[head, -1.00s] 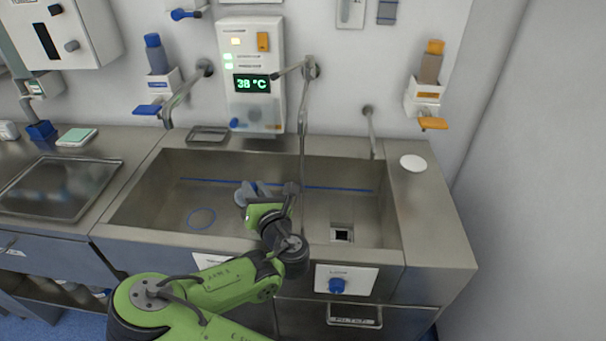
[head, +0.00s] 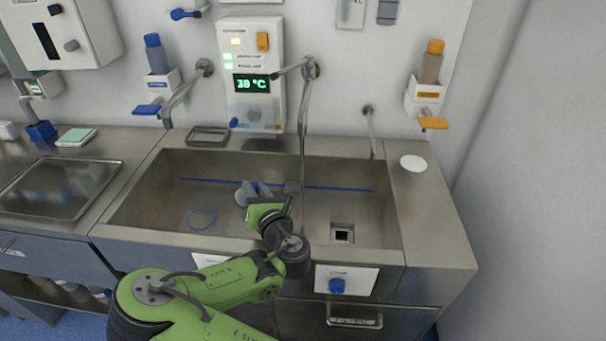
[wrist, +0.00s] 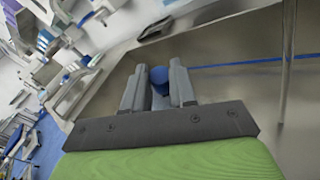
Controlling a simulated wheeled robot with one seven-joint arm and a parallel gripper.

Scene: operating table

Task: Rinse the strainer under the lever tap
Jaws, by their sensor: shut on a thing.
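My gripper (head: 252,188) is inside the wide steel sink (head: 150,192), left of its middle, above the basin floor. In the wrist view its two grey fingers (wrist: 158,88) are closed around a blue rounded thing (wrist: 157,76). Only its blue end shows, and I cannot tell for sure that it is the strainer. A wall tap with a lever-like arm (head: 290,70) and a long pipe (head: 303,115) hangs over the middle of the sink, right of my gripper. I see no clear water stream.
Another spout (head: 182,95) is at the left and a thin one (head: 371,130) at the right. A square drain (head: 342,233) and a blue ring (head: 203,218) mark the sink floor. A display panel (head: 252,85) and bottle dispensers (head: 428,75) line the wall. A white disc (head: 413,162) lies on the right ledge.

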